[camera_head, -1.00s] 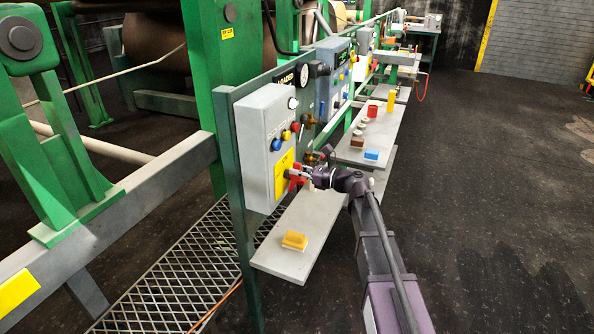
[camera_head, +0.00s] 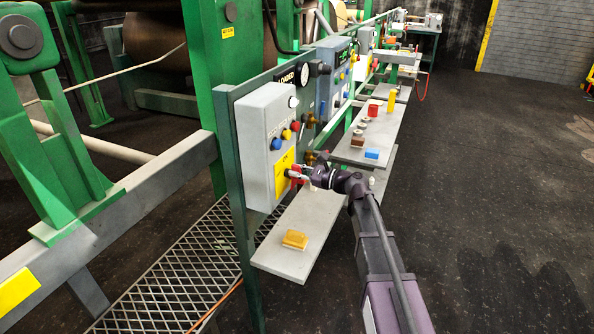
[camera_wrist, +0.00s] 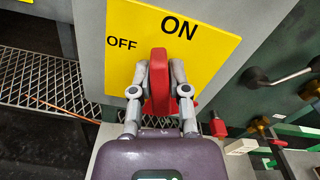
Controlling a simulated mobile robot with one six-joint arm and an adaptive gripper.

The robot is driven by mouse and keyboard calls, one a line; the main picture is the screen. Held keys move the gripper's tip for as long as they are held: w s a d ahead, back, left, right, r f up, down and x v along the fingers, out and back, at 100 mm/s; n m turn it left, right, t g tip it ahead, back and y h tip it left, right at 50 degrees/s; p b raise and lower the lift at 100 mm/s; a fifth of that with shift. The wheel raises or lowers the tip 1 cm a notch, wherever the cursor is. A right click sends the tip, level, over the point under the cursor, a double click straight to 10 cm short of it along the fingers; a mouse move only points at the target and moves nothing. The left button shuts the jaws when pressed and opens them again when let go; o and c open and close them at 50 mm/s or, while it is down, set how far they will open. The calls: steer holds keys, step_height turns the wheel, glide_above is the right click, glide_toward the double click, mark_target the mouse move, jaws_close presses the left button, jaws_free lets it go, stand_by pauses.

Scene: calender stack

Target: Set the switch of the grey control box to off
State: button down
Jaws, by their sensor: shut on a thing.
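The grey control box (camera_head: 262,130) is fixed to the green post and panel. Its lower face has a yellow plate (camera_wrist: 203,72), with "OFF" at the left and "ON" at the top in the wrist view. The switch's red handle (camera_wrist: 160,72) stands out from this plate, with its upper end below and slightly left of "ON". My gripper (camera_wrist: 161,84) is shut on the red handle, one finger on each side. In the head view my gripper (camera_head: 299,173) reaches the box from the right. The handle's base is largely hidden.
Coloured buttons (camera_head: 286,135) sit above the yellow plate. A grey shelf (camera_head: 320,222) below holds a yellow-orange block (camera_head: 295,240). Farther shelves hold more small objects. Brass valves (camera_head: 309,157) and a gauge stand right of the box. The floor at the right is clear.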

steer(key=n, duration=0.3)
steer(key=shift+s+a+f+n, duration=0.15)
steer(key=shift+s+f+n, duration=0.1)
steer(key=shift+s+n, duration=0.15)
steer(key=n, duration=0.1)
steer(key=n+b, duration=0.1)
steer(key=n, duration=0.1)
steer(key=shift+s+f+n, duration=0.2)
steer(key=shift+f+n, duration=0.1)
steer(key=n, duration=0.3)
steer(key=shift+s+a+f+n+b, duration=0.1)
steer(key=shift+s+f+n+b, duration=0.05)
steer(key=shift+f+n+b, duration=0.35)
steer(key=shift+n, duration=0.6)
steer(key=shift+f+n+b, duration=0.15)
steer(key=shift+n, duration=0.55)
steer(key=c, duration=0.6)
jaws_free()
